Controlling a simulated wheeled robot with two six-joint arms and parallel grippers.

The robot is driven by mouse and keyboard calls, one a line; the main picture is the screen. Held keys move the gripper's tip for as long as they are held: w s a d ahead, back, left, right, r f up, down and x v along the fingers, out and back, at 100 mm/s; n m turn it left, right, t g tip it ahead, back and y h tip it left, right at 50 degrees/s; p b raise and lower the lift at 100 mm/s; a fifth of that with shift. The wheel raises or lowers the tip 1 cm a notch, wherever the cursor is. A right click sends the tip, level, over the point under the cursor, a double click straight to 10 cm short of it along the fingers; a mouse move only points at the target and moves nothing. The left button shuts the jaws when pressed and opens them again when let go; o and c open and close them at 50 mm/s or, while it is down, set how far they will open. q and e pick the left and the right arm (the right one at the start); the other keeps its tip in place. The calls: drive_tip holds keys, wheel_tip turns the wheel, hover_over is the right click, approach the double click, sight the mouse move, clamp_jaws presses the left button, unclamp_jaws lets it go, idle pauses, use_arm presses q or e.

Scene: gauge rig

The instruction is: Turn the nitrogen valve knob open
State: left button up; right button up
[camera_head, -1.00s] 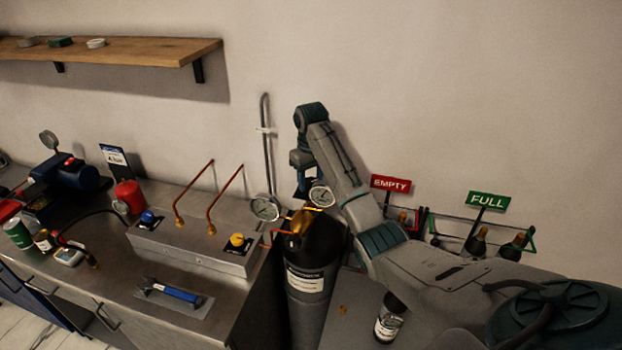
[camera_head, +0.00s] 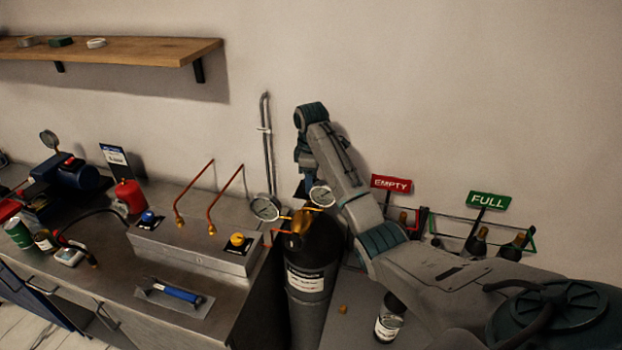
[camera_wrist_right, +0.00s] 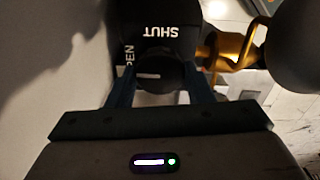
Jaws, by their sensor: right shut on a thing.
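My right gripper (camera_wrist_right: 160,78) is shut on a round black valve knob (camera_wrist_right: 163,72) in the right wrist view, one finger on each side. A short pale mark lies crosswise on the knob's left part. The dark plate behind it reads SHUT above the knob; letters PEN show at its left, the first letter hidden. In the head view, the right gripper (camera_head: 303,188) is at the top of a dark gas cylinder (camera_head: 307,285), behind the brass fitting (camera_head: 300,222); the knob is hidden there. The cylinder's label is too small to read. My left gripper is out of view.
Two gauges (camera_head: 265,208) sit by the cylinder's fittings. A metal panel (camera_head: 190,245) with a blue knob (camera_head: 148,217) and a yellow knob (camera_head: 237,240) stands on the bench at left. EMPTY (camera_head: 391,184) and FULL (camera_head: 488,200) signs mark racks at right.

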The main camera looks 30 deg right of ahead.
drive_tip(key=shift+r+n, duration=0.1)
drive_tip(key=shift+n, duration=0.2)
idle(0.4)
drive_tip(key=o, duration=1)
